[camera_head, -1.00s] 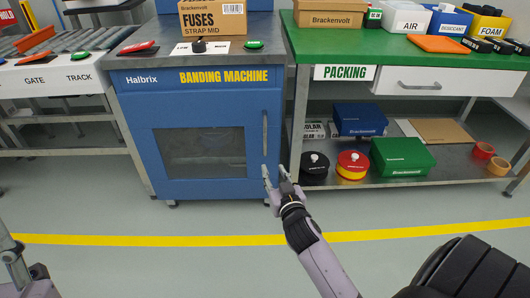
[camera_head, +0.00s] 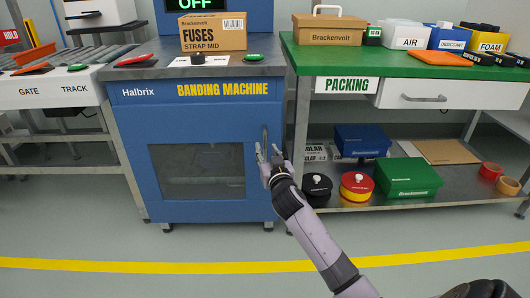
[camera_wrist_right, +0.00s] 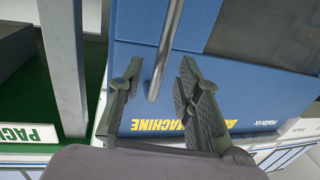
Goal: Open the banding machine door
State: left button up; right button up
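The blue banding machine (camera_head: 130,120) stands at centre left. Its door (camera_head: 215,132) has a dark window (camera_head: 197,171) and looks shut. A vertical grey bar handle (camera_head: 265,137) is on the door's right side; its lower part is hidden behind my gripper in the head view. My right gripper (camera_head: 268,152) is open at the handle. In the right wrist view the handle (camera_wrist_right: 167,45) runs between the spread fingers (camera_wrist_right: 160,68), with a gap visible on both sides. My left gripper is not in view.
A fuses box (camera_head: 213,38) and buttons sit on the machine's top. To the right is the green packing bench (camera_head: 400,62), its lower shelf holding a blue box (camera_head: 362,141), a green box (camera_head: 407,178) and round tins. The floor in front is clear, with a yellow line (camera_head: 180,264).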

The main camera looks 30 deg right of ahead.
aim_at(265, 147)
jog(key=shift+b+x, duration=0.45)
jog(key=shift+x, duration=1.3)
jog(key=shift+c, duration=0.5)
grip_shut()
